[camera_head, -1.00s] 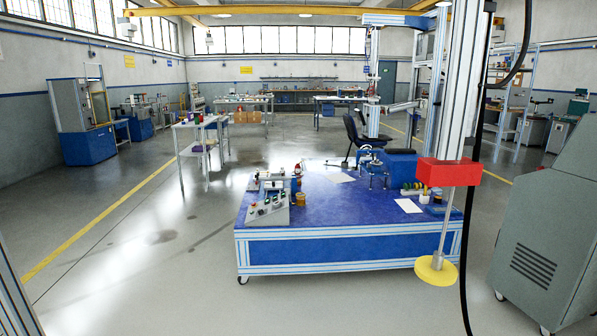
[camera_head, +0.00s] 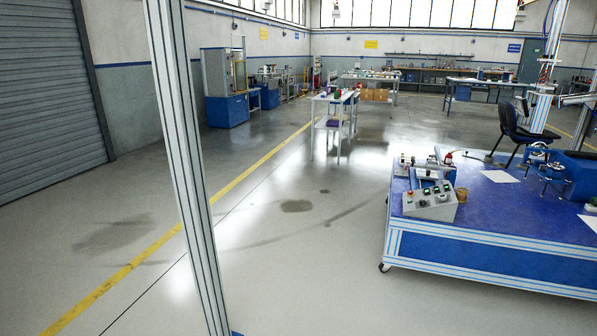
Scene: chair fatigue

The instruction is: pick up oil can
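I cannot pick out an oil can for certain. A small red item (camera_head: 448,158) stands behind the control box on the blue wheeled table (camera_head: 480,225) at the right; it is too small to name. A yellowish-brown round container (camera_head: 462,195) sits beside the grey control box. Items on the far benches are too small to tell. My gripper is not in view.
A grey control box (camera_head: 430,204) sits on the table's left end; a blue vise (camera_head: 545,165) is farther right. A tall aluminium post (camera_head: 185,160) stands close at left. A black chair (camera_head: 515,125) is behind the table. Open floor (camera_head: 290,260) lies between post and table.

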